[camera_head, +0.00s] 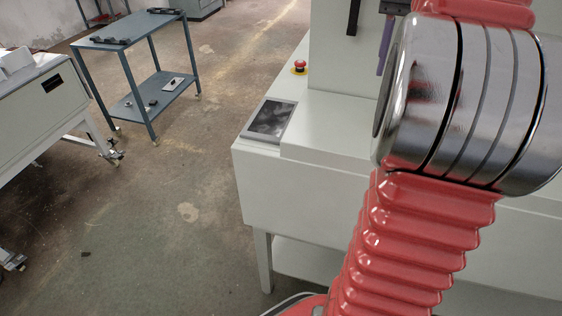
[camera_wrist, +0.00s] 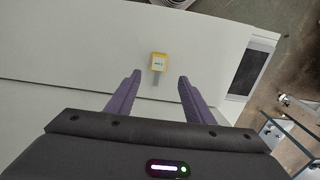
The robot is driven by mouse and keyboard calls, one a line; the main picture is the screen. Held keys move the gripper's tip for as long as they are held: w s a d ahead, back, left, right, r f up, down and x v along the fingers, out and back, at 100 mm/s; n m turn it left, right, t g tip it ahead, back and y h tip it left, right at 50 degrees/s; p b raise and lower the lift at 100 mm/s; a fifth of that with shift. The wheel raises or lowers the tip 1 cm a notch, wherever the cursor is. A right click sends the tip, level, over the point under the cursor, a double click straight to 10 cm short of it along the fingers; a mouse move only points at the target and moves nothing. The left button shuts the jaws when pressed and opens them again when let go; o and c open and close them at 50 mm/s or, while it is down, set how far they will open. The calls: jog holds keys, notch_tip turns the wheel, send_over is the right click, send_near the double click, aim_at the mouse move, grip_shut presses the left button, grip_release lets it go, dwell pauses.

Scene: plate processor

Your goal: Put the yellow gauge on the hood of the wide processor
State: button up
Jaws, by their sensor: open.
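The yellow gauge (camera_wrist: 159,62) is a small yellow block with a pale face and a short grey stem. In the wrist view it shows against a white machine surface (camera_wrist: 80,48), ahead of and between the fingertips. My gripper (camera_wrist: 160,76) is open, with purple fingers apart and nothing held. I cannot tell its exact distance from the gauge. In the head view a large white machine (camera_head: 300,195) fills the right side. I cannot tell whether it is the wide processor. My arm covers much of it, and the gauge is not visible there.
The machine carries a red stop button (camera_head: 299,67) and a dark screen (camera_head: 269,121). A blue two-shelf cart (camera_head: 135,34) holds small dark items at the back left. Another white machine (camera_head: 40,95) stands at the left. The floor between is mostly clear.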

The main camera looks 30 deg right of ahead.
jog(key=w+a+f+n+t+h, duration=0.1)
jog(key=w+a+f+n, duration=0.15)
jog(key=a, duration=0.75)
jog(key=w+a+f+n+t, duration=0.1)
jog(key=a+f+n, duration=0.15)
jog(key=a, duration=0.75)
jog(key=s+a+f+n+t, duration=0.1)
jog(key=s+a+f+n, duration=0.1)
jog(key=a+f, duration=0.4)
jog(key=s+a+f+n+t+y, duration=0.1)
jog(key=s+a+f+n+t, duration=0.1)
jog(key=s+a+f, duration=0.2)
jog(key=a+f, duration=0.3)
jog(key=a, duration=0.3)
jog(key=shift+s+a+n+t, duration=0.2)
jog(key=shift+n+t, duration=0.1)
jog(key=shift+f, duration=0.1)
